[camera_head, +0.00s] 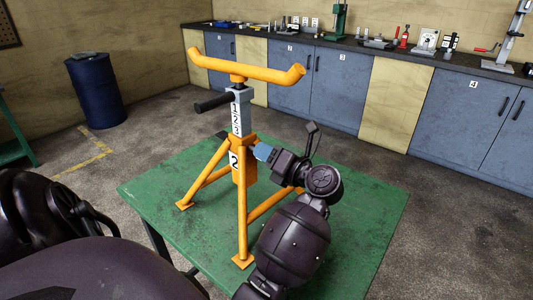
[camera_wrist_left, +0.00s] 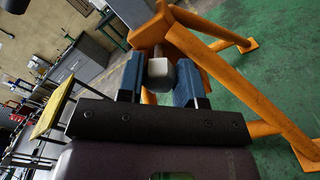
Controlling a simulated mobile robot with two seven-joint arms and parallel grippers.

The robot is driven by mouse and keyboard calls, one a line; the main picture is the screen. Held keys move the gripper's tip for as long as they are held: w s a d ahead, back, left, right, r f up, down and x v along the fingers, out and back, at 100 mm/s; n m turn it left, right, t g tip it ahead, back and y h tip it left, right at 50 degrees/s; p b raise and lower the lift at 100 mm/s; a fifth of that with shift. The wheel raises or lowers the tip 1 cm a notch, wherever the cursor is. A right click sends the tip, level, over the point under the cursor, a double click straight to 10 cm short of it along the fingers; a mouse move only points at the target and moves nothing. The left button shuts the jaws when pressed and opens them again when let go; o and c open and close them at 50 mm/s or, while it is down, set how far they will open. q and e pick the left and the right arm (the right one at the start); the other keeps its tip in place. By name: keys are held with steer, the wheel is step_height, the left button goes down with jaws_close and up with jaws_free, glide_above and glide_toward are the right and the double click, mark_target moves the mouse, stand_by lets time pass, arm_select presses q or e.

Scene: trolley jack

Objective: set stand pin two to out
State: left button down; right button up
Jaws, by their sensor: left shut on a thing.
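The orange stand (camera_head: 244,202) with a "2" plate (camera_head: 234,161) stands upright on a green table (camera_head: 345,215). Its grey column (camera_head: 236,118) carries the marks 1, 2, 3 and a black handle (camera_head: 213,102). My left gripper (camera_head: 262,151) is at the right side of the stand's collar. In the left wrist view, its blue fingers (camera_wrist_left: 160,80) are shut on a pale pin (camera_wrist_left: 158,70) at the orange stand (camera_wrist_left: 195,45). The pin is hidden by the fingers in the head view. How far it is pulled out I cannot tell. My right gripper is out of view.
An orange cradle bar (camera_head: 240,69) tops the stand, above my left gripper. The legs spread close around my left arm. A blue barrel (camera_head: 97,90) stands at the back left. Blue cabinets (camera_head: 335,85) line the back wall. The table's right part is clear.

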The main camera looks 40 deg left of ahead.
arm_select(q)
steer(key=d, duration=0.3)
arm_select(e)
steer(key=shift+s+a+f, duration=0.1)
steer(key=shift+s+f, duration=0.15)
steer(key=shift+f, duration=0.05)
arm_select(q)
steer(key=c, duration=1)
jaws_free()
steer(key=shift+w+d, duration=0.1)
steer(key=shift+c, duration=0.2)
steer(key=shift+o, duration=1.3)
steer(key=shift+d, duration=0.1)
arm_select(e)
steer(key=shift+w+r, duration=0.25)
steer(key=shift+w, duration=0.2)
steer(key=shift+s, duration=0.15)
